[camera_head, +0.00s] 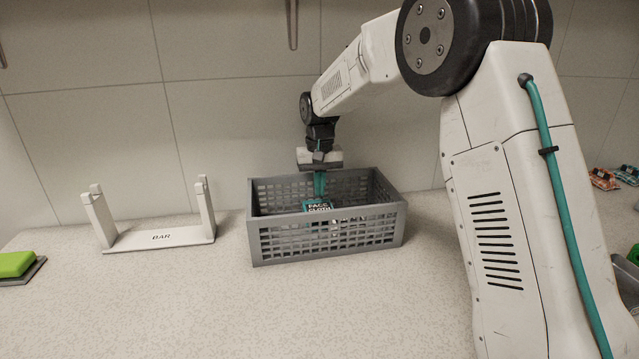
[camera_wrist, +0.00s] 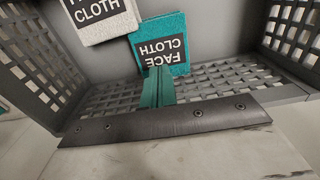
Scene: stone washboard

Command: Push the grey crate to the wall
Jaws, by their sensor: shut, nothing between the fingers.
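The grey crate (camera_head: 329,240) stands on the speckled stone counter, with lattice sides. A gap of counter seems to lie between its far side and the tiled wall (camera_head: 240,120), but how wide I cannot tell. My gripper (camera_head: 319,190) points down into the crate, its teal fingers shut and empty. In the wrist view the fingers (camera_wrist: 158,88) are together, close to a lattice side (camera_wrist: 225,75); whether they touch it I cannot tell. A teal face cloth (camera_wrist: 160,45) and a white cloth (camera_wrist: 101,20) lie inside the crate.
A white stand marked BAR (camera_head: 160,238) is left of the crate. A green block (camera_head: 15,264) on a dark base lies at the far left. Small coloured items (camera_head: 603,179) lie at the far right, beyond my arm. The counter in front of the crate is clear.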

